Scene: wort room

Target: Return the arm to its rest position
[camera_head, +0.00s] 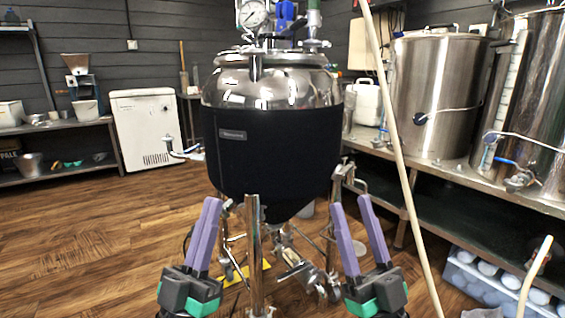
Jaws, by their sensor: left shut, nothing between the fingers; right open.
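My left gripper (212,203) is at the lower left of the head view, its purple fingers pointing up and held together with nothing between them. My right gripper (351,204) is at the lower right of centre, its two purple fingers spread apart and empty. Both grippers appear in front of the lower part of a steel tank with a black jacket (270,150). Neither gripper holds anything. The rest of both arms is out of view below the frame, so their full posture is hidden.
A steel tank leg (254,255) rises between my grippers. A pale hose (400,160) runs down on the right, near a bench with large kettles (437,90). A crate of bottles (475,280) is at lower right. The wooden floor (90,250) at left is clear.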

